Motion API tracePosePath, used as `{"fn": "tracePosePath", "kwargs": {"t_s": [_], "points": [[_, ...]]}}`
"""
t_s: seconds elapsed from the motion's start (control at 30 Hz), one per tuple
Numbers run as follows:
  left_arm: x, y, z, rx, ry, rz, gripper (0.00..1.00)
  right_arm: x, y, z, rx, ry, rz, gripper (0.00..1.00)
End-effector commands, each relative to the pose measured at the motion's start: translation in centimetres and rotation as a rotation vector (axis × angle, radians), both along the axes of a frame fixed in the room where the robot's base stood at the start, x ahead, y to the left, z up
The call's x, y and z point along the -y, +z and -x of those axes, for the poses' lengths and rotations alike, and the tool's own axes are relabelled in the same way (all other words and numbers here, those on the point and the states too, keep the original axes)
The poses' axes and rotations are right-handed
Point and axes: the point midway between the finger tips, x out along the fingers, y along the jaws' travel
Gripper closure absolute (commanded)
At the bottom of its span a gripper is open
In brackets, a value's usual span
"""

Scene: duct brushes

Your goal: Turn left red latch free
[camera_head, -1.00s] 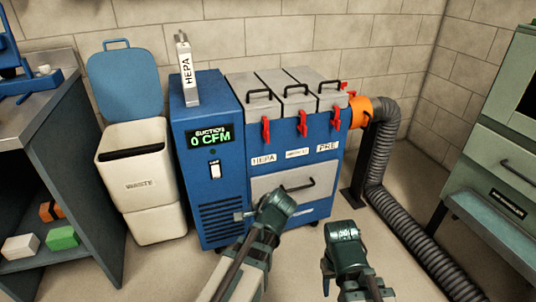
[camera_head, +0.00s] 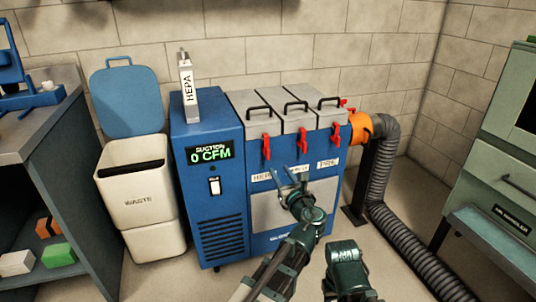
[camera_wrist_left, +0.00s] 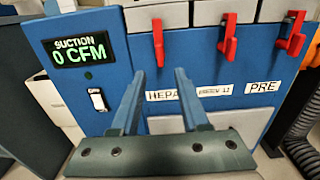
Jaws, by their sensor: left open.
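The left red latch (camera_head: 266,146) hangs down on the front of the blue suction unit (camera_head: 262,222), below the HEPA lid; it also shows in the left wrist view (camera_wrist_left: 158,42). My left gripper (camera_head: 289,172) is open and empty in front of the unit, below and a little right of that latch. In the left wrist view its two fingers (camera_wrist_left: 160,74) point up towards the latch, with nothing between them. My right gripper (camera_head: 345,255) is low, in front of the unit at right; its fingers cannot be made out.
Two more red latches, the middle one (camera_head: 300,138) and the right one (camera_head: 336,131), hang beside it. An orange collar (camera_head: 358,130) and grey hose (camera_head: 382,172) stand at right. A waste bin (camera_head: 140,205) stands left. A HEPA filter (camera_head: 187,88) stands on top.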

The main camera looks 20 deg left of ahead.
Motion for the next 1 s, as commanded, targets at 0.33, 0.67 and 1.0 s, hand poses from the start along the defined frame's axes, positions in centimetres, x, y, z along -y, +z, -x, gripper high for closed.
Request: {"fn": "tracePosePath", "kwargs": {"t_s": [0.33,0.67,1.0], "points": [[-4.1,0.0,-6.2,0.000,0.004,0.002,0.55,0.0,0.0,0.0,0.000,0.000,0.000,0.50],[-6.5,0.0,-9.6,0.001,0.002,0.003,0.55,0.0,0.0,0.0,0.000,0.000,0.000,0.50],[-6.9,0.0,-10.1,0.001,0.001,0.003,0.55,0.0,0.0,0.0,0.000,0.000,0.000,0.50]]}}
